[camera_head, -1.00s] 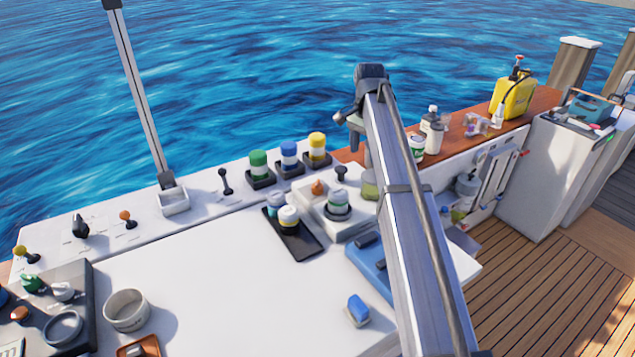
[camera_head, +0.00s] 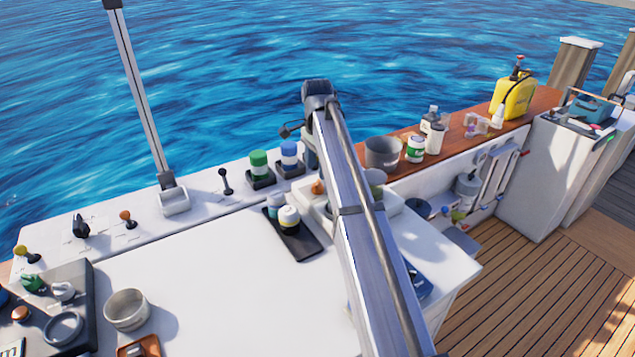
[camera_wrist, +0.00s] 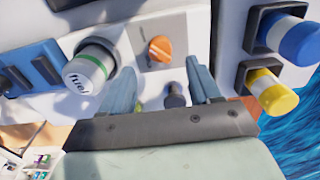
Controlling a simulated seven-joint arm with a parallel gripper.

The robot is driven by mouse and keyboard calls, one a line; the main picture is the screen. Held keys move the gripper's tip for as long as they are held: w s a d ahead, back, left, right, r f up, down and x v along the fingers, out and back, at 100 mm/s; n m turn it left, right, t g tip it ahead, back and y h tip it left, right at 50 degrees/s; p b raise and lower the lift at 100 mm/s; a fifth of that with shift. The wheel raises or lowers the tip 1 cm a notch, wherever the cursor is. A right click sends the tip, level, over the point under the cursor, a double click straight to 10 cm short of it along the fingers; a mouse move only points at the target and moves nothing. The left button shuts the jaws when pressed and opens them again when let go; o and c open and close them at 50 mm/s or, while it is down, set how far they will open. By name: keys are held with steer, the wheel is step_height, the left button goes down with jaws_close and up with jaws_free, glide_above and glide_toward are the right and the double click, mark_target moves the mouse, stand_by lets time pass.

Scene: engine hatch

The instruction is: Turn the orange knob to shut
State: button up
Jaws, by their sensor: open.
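In the head view the orange knob (camera_head: 317,187) is partly hidden by my arm. My gripper (camera_wrist: 159,68) is open. Its two blue-grey fingers stand on either side, slightly below the knob in the wrist picture, and nothing is between them at the knob. A small dark knob (camera_wrist: 175,95) lies between the fingers, lower down. The gripper does not visibly touch the orange knob.
A white-and-green capped cylinder (camera_wrist: 90,68) stands left of the orange knob. Blue (camera_wrist: 290,38) and yellow (camera_wrist: 272,92) capped knobs stand to the right. In the head view, a black tray (camera_head: 300,245) with jars and a grey bucket (camera_head: 382,153) flank my arm.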

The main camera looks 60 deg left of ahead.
mark_target(317, 182)
steer(key=shift+f, duration=3.05)
steer(key=c, duration=1)
